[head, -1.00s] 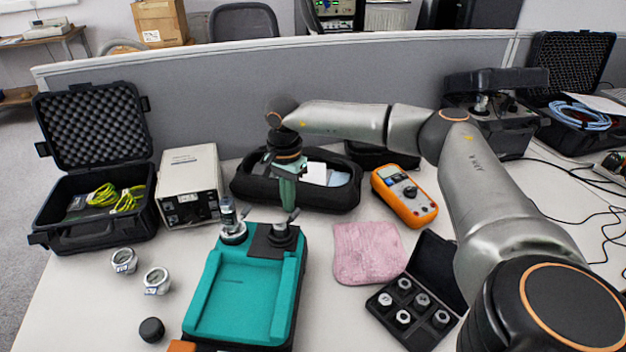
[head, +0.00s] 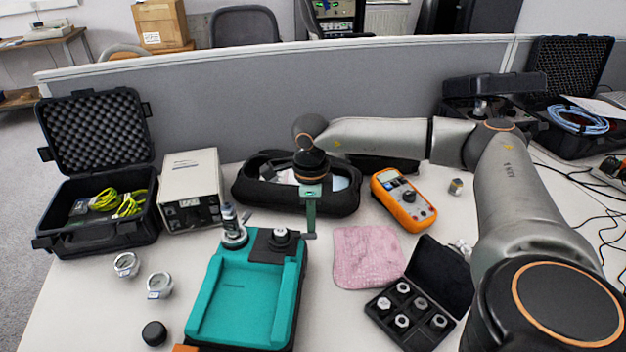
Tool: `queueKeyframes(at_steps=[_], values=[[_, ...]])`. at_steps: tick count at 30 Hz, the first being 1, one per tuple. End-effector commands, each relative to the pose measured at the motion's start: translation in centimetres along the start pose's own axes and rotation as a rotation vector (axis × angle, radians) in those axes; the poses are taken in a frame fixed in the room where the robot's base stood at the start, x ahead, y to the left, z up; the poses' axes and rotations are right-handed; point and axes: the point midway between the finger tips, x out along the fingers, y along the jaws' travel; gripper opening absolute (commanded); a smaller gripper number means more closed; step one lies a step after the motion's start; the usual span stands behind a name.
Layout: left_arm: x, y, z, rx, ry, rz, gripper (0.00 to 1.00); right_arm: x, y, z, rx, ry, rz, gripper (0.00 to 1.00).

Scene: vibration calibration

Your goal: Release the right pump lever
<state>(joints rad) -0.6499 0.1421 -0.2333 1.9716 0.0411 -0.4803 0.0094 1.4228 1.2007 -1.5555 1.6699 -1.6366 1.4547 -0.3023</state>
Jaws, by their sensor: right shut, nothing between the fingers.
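The teal pump base (head: 243,300) lies on the table at centre left. At its back edge stand two fittings: a left one (head: 234,236) with an upright dark and clear part, and a right one (head: 281,237) on a black plate. My right gripper (head: 310,234), with green fingers, points down just right of the right fitting. It is shut and empty, its tip close to the fitting; I cannot tell whether they touch. The right pump lever is too small to make out clearly. My left gripper is not in view.
A black pouch (head: 250,196) lies behind the gripper. An orange multimeter (head: 404,200), a pink cloth (head: 367,257) and a black box of fittings (head: 386,327) lie to the right. Loose gauges (head: 159,285) and a black cap (head: 154,334) lie at left.

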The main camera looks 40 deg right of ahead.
Motion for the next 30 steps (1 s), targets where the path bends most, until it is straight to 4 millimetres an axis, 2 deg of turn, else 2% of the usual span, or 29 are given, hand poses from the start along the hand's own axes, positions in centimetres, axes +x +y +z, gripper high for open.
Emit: queueKeyframes(at_steps=[3, 7, 24, 30], values=[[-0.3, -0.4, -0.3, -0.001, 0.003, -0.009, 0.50, -0.1, 0.8, -0.3, 0.106, 0.001, 0.002, 0.00], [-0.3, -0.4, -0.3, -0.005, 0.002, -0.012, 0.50, -0.3, 0.7, -0.2, 0.115, -0.001, 0.000, 0.00], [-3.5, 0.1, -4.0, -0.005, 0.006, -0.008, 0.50, -6.1, 0.7, -0.2, 0.112, -0.001, 0.000, 0.00], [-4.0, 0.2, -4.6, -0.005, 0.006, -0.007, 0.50, -7.0, 0.7, -0.2, 0.112, 0.000, 0.000, 0.00]])
